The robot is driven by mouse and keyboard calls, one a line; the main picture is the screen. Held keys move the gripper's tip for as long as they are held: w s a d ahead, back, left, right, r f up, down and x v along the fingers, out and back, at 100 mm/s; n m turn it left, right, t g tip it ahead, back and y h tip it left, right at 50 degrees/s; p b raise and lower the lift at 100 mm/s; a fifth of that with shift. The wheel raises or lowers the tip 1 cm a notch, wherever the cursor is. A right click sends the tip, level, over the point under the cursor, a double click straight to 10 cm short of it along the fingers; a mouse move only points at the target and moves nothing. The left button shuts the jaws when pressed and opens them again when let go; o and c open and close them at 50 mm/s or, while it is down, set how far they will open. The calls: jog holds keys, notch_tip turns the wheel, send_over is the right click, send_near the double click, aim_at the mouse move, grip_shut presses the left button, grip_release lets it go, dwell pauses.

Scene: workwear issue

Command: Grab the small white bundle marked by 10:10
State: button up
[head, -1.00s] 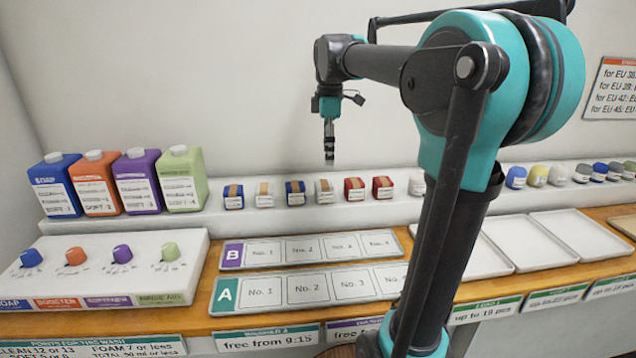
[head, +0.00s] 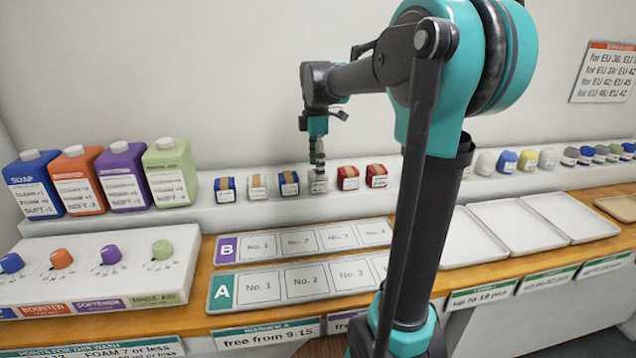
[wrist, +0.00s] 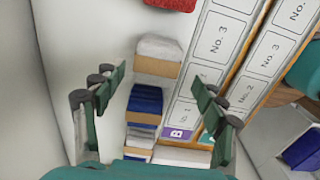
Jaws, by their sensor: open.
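Two small white bundles stand in the row on the shelf. One (head: 318,187) is right under my gripper (head: 319,160), and the other (head: 257,188) is farther left, between two blue bundles. The marks on their labels are too small to read. In the wrist view the nearer white bundle (wrist: 158,52) with a tan band lies just ahead, between the lines of my open fingers (wrist: 157,88). A blue bundle (wrist: 146,100) is beside it. My gripper is empty and above the row; I cannot tell the exact gap.
Red bundles (head: 348,178) stand close on the right, a blue one (head: 289,183) close on the left. Boards B (head: 300,240) and A (head: 295,283) lie in front. Detergent bottles (head: 168,175) stand at left, white trays (head: 515,225) at right.

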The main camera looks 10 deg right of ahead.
jog(key=shift+w+d+f, duration=0.15)
jog(key=shift+f, duration=1.25)
jog(key=shift+w+d+f, duration=0.1)
jog(key=shift+w+f, duration=0.05)
jog(key=shift+f, duration=1.25)
jog(key=c, duration=1.3)
jog(key=shift+r, duration=0.1)
